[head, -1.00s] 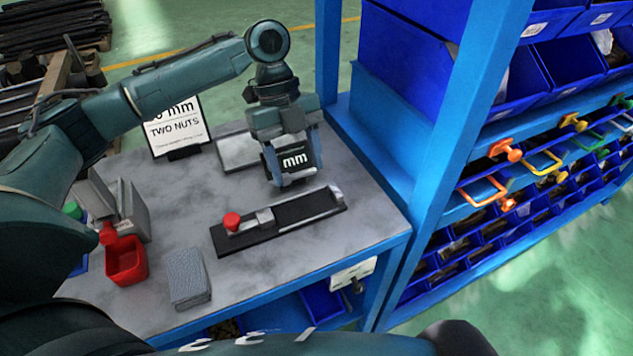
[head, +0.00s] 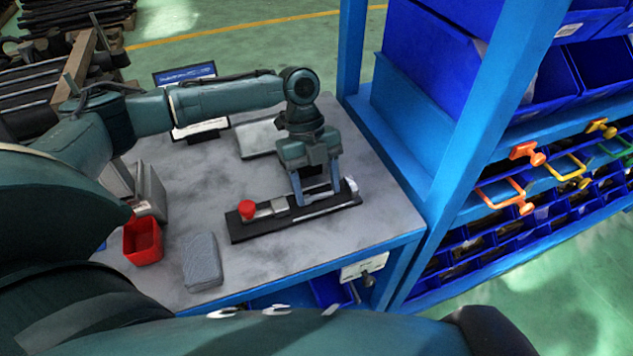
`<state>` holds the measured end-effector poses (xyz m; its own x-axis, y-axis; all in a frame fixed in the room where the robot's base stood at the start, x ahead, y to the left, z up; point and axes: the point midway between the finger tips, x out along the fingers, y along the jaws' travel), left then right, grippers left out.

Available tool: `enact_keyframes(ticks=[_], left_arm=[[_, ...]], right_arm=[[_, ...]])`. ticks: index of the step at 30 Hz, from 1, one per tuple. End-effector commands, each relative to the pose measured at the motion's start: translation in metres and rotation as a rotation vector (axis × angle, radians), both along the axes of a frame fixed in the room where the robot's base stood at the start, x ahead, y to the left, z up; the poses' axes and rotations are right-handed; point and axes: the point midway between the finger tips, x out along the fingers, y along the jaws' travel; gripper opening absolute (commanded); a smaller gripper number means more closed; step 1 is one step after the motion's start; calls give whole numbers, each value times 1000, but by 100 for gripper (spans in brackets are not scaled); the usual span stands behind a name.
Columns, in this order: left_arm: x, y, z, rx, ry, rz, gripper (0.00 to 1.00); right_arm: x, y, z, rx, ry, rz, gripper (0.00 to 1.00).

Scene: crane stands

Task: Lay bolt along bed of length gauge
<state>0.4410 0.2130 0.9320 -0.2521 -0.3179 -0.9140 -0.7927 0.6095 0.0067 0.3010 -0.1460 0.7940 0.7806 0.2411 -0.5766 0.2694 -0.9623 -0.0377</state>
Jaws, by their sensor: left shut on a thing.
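The length gauge (head: 250,231) lies on the grey bench top as a long black bed, with a red knob (head: 246,208) and a metal slider (head: 274,208) at its left part. My left gripper (head: 317,201) points down over the right half of the gauge, its fingertips at the bed. It is shut on the bolt, which is mostly hidden by the fingers. A pale metal piece (head: 350,186) shows at the gauge's right end; I cannot tell whether it is the bolt's end or the gauge's stop. My right gripper is not in view.
A red bin (head: 142,243) and a grey block (head: 202,263) stand to the left of the gauge. A pale tray (head: 258,137) and a sign stand (head: 200,127) are behind. A blue rack post (head: 475,140) rises close on the right. Bare bench lies in front of the gauge.

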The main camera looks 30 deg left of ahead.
Motion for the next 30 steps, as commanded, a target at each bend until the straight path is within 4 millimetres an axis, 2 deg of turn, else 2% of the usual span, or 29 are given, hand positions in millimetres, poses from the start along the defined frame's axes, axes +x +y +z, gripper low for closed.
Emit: enact_keyframes(ticks=[6,7,14,24,26,30], left_arm=[[0,0,-2,0,0,1,36],[0,0,-2,1,-1,0,60],[0,0,-1,1,0,1,79],[1,1,3,0,-1,1,81],[3,4,9,1,-1,2,81],[10,12,33,1,-4,3,81]], right_arm=[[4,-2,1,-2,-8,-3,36],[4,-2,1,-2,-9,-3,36],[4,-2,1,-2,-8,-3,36],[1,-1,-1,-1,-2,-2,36],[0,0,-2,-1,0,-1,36],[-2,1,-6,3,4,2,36]])
